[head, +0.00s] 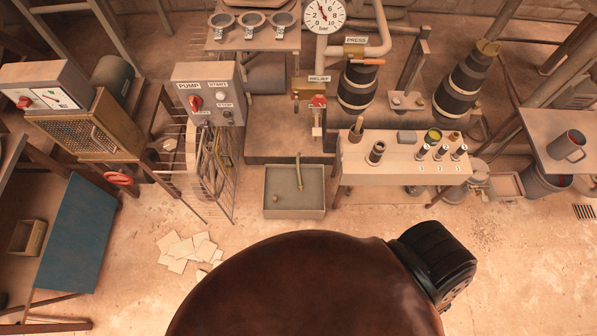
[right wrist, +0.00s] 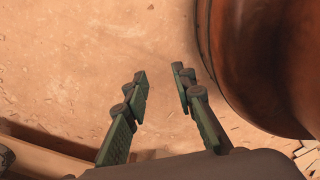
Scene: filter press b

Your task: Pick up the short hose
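No hose shows in that view. Neither gripper shows in the head view.
The pump box (head: 208,95) stands above the rack. A pale bench (head: 375,172) with several fittings is right of the tray. Loose pale sheets (head: 186,250) lie on the floor. A blue panel (head: 75,235) is at left.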

